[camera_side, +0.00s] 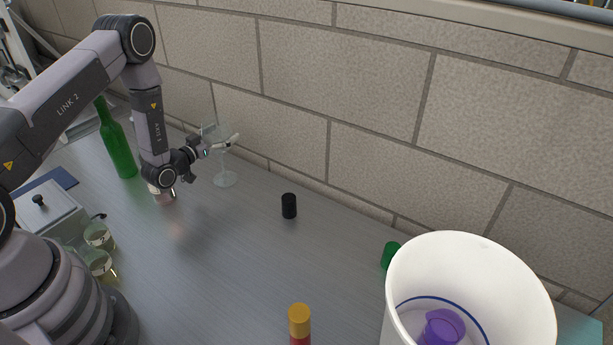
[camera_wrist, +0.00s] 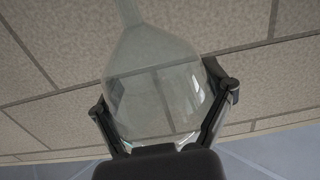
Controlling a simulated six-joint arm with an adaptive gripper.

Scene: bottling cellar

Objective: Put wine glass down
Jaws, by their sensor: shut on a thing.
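The wine glass (camera_side: 225,179) is clear. In the side view, its round foot and thin stem show below my gripper (camera_side: 219,146), close to the grey worktop (camera_side: 240,260). I cannot tell whether the foot touches the surface. My gripper is shut on the glass bowl. In the wrist view, the bowl (camera_wrist: 155,95) sits between the two dark fingers of my gripper (camera_wrist: 165,105), and its narrow part runs to the top edge. The far end of the narrow part is out of that view.
A brick wall (camera_side: 300,80) runs close behind the glass. A green bottle (camera_side: 118,150) stands to the left and a black cylinder (camera_side: 289,206) to the right. A white bucket (camera_side: 400,290) is at front right; small glasses (camera_side: 100,262) stand at left. The middle worktop is clear.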

